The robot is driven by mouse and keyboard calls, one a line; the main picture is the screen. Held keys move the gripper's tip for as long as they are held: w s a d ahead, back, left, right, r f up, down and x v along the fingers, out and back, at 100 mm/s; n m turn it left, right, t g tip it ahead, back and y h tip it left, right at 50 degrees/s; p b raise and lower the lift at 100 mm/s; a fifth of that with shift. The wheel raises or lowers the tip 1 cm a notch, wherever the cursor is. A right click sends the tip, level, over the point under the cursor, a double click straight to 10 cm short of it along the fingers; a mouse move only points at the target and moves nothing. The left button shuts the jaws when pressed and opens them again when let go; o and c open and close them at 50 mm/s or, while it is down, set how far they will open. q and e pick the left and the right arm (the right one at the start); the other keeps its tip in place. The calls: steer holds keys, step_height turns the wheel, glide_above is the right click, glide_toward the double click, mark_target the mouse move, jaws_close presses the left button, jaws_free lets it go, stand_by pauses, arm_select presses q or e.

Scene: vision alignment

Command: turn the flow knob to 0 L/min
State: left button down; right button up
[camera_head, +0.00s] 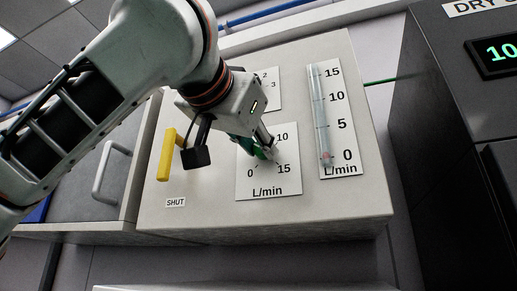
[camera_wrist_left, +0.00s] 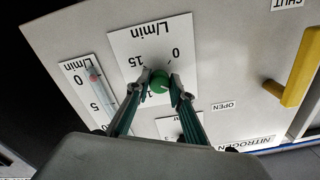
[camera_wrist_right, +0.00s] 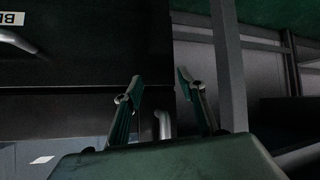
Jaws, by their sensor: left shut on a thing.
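The green flow knob (camera_wrist_left: 158,82) sits on a white dial plate (camera_head: 282,181) marked 0, 10, 15 and L/min. My left gripper (camera_head: 266,150) is shut on the knob, one finger on each side of it in the left wrist view (camera_wrist_left: 159,88). The fingers hide most of the knob in the head view, and I cannot tell which mark it points at. Right of the dial, a clear flow tube (camera_head: 320,110) has a scale from 0 to 15, and its red float (camera_head: 326,157) is near 0. My right gripper (camera_wrist_right: 160,82) is open and empty, away from the panel.
A smaller dial plate (camera_head: 272,84) is above the flow dial. A dark cabinet (camera_head: 440,130) with a green display stands at right.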

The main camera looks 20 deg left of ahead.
arm_select(q)
steer(key=shift+d+n+b, duration=0.15)
steer(key=shift+n+b, duration=0.95)
steer(key=shift+n, duration=6.8)
steer(key=c, duration=1.8)
jaws_free()
steer(key=s, duration=1.2)
steer(key=shift+a, duration=0.2)
